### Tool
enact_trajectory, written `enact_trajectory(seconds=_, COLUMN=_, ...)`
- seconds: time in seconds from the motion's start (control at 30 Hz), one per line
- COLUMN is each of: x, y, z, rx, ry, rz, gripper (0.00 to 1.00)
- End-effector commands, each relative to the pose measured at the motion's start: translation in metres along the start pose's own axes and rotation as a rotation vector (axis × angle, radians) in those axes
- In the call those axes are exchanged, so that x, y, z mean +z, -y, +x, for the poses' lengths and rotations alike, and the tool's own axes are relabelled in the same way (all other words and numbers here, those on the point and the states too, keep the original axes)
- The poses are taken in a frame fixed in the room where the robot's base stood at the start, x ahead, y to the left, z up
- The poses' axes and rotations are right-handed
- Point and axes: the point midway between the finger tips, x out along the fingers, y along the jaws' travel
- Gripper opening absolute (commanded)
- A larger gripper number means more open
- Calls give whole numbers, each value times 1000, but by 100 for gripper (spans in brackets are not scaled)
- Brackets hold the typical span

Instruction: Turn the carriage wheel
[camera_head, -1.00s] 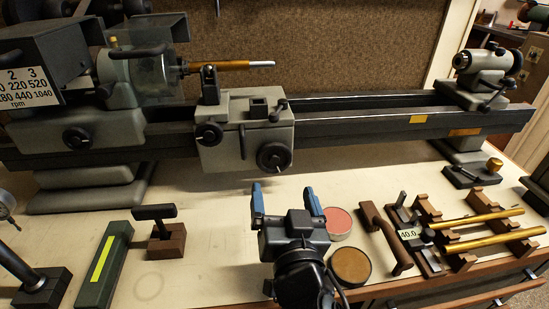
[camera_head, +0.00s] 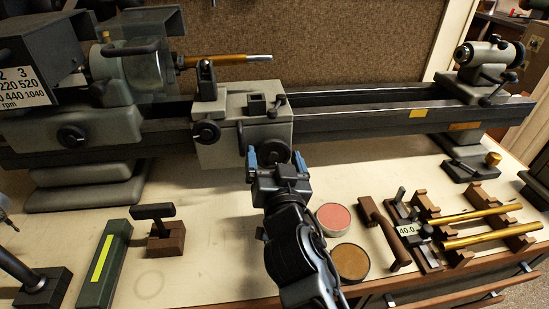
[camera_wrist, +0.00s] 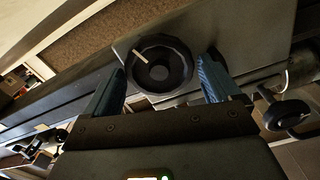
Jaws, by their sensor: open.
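The carriage wheel (camera_head: 275,151) is a dark round handwheel on the front of the grey lathe carriage (camera_head: 225,152). In the head view its lower part is hidden by my gripper (camera_head: 276,160). In the wrist view the wheel (camera_wrist: 160,68) shows a dark rim, a round hub and a pale mark at its upper left. My gripper (camera_wrist: 164,68) is open, with one blue finger on each side of the wheel. The fingers look apart from the rim; I cannot tell how far they reach over it in depth.
A smaller wheel (camera_head: 206,132) and a dark lever (camera_head: 240,138) are on the carriage, left of the carriage wheel. On the bench are a pink round tin (camera_head: 333,217), a brown one (camera_head: 350,262), a green box (camera_head: 105,265) and brass rods (camera_head: 490,234).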

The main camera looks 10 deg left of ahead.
Motion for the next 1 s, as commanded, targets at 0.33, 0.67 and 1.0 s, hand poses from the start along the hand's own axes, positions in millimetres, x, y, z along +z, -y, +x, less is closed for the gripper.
enact_trajectory(seconds=0.33, x=0, y=0, z=0, rx=0, ry=0, rz=0, gripper=77)
enact_trajectory(seconds=0.67, x=0, y=0, z=0, rx=0, ry=1, rz=0, gripper=49)
enact_trajectory(seconds=1.0, x=1, y=-1, z=0, rx=1, ry=1, rz=-73, gripper=49)
